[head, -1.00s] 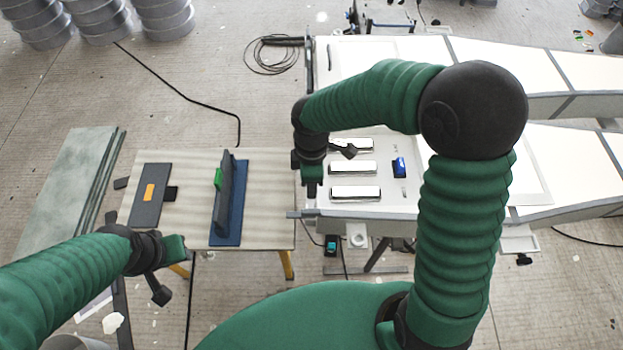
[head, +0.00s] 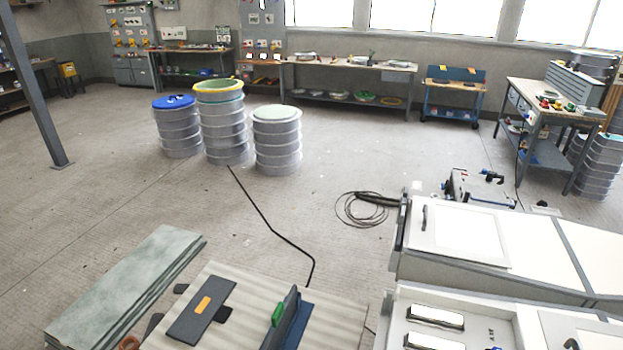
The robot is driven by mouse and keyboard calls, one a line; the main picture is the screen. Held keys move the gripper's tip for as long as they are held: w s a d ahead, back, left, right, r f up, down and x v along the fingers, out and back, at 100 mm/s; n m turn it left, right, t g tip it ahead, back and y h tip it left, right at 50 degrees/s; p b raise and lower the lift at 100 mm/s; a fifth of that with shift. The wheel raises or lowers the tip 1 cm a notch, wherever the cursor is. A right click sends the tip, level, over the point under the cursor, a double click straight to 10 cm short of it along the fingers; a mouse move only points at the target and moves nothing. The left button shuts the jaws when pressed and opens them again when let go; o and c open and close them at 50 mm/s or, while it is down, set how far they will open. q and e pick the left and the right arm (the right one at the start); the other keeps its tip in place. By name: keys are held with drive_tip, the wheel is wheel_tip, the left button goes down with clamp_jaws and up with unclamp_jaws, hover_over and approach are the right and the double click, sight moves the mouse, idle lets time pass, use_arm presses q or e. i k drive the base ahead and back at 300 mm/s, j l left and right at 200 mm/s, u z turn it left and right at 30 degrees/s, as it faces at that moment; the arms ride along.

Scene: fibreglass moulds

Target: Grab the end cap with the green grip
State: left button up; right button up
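The end cap (head: 287,325) is a dark blue-grey upright piece with a green grip (head: 277,314) on its left face. It stands on the pale wooden table (head: 235,276) at the bottom of the head view, and its lower part is cut off by the frame edge. A flat dark piece with an orange grip (head: 203,305) lies to its left on the same table. Neither of my grippers shows in the head view now, so their place relative to the end cap is hidden.
White moulds (head: 470,235) fill the right. Grey-green boards (head: 130,285) lie at left. A black cable (head: 265,217) crosses the floor behind the table. Three ribbed drums (head: 277,140) and benches (head: 350,77) stand farther back. Open floor (head: 110,175) lies between.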

sight(282, 318)
drive_tip(key=i+j+u, duration=0.4)
drive_tip(key=i+j, duration=0.6)
